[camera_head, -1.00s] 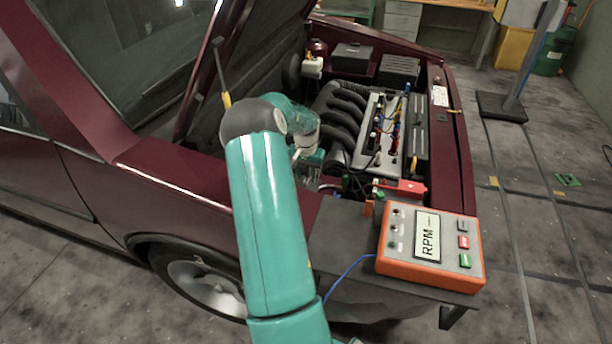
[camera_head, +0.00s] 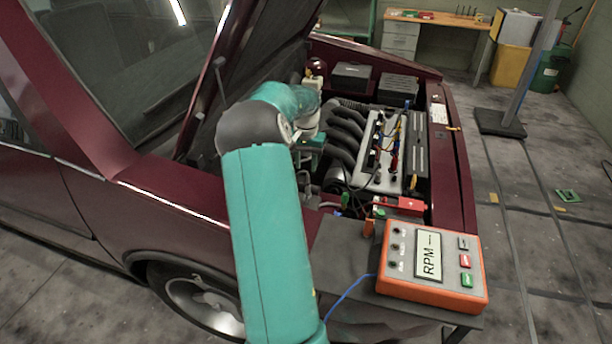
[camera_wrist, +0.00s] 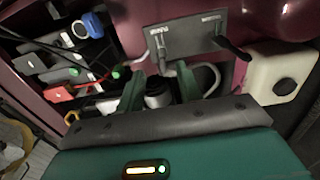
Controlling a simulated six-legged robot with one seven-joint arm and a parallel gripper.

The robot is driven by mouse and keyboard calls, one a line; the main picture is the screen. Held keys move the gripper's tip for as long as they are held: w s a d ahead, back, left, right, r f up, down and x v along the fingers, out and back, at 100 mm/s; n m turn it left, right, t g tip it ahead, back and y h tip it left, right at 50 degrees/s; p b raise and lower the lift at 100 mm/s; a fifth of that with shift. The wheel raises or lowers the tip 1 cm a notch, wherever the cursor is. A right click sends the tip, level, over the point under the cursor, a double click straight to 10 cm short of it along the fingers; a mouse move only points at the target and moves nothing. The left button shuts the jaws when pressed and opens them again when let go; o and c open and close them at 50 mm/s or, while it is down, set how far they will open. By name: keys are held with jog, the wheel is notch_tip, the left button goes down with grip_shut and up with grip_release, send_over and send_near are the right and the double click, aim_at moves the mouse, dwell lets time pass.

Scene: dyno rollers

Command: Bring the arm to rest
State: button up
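My arm, teal with a dark grey joint, reaches over the near fender of the dark red car (camera_head: 190,190) into the open engine bay in the head view. My gripper (camera_head: 312,148) is mostly hidden there behind my own arm, beside the engine (camera_head: 372,155). In the wrist view my gripper (camera_wrist: 160,88) shows two green fingers spread apart. A dark cylindrical part with a pale rim shows behind the gap; I see nothing held. A grey panel with levers (camera_wrist: 185,42) lies beyond the fingertips.
A white container (camera_wrist: 280,75) is right of the fingers in the wrist view. The raised hood (camera_head: 250,70) is close to my arm. An orange RPM meter (camera_head: 430,265) sits on a dark stand at the car's front corner. The floor to the right has a grey post (camera_head: 530,75).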

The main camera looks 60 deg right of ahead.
jog(key=shift+r, duration=0.55)
